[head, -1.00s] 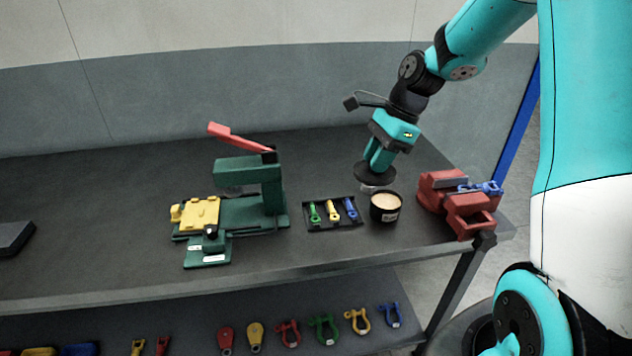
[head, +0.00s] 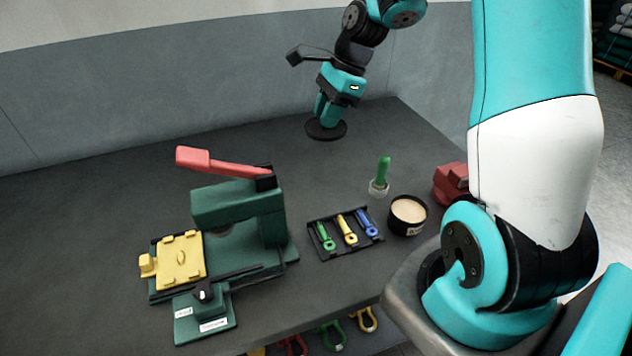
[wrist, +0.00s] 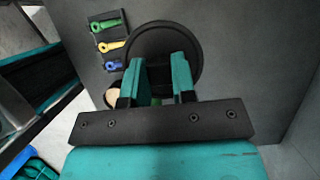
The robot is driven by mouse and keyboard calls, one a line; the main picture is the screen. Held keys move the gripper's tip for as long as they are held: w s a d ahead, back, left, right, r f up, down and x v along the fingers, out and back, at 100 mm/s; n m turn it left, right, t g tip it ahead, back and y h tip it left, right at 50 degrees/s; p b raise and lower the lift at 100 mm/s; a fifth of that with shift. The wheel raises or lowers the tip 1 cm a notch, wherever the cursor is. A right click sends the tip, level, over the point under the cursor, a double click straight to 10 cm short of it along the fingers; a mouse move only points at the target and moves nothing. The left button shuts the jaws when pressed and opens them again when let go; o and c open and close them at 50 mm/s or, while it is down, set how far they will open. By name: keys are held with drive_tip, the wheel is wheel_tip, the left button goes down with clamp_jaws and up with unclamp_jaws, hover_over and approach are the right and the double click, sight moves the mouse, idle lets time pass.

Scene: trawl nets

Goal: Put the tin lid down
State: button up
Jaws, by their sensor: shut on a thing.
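The tin lid (head: 326,131) is a dark round disc. It also shows in the wrist view (wrist: 188,38), where the two teal fingers close on its middle. My gripper (head: 328,112) is shut on the lid at the back of the bench in the head view. The lid is close to the bench top, and I cannot tell whether it touches. The open black tin (head: 408,215) with pale contents stands to the front right of the lid, apart from it. In the wrist view the tin (wrist: 113,95) is partly hidden behind my gripper.
A tray (head: 347,250) with green, yellow and blue pieces lies left of the tin. A green-handled brush (head: 383,172) stands in a clear holder behind it. A green press (head: 240,210) with a red lever stands left. The bench around the lid is clear.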

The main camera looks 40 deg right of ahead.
wheel_tip(320, 180, down, 19)
drive_tip(key=shift+f+p, duration=0.1)
drive_tip(key=shift+p, duration=0.9)
drive_tip(key=o, duration=0.9)
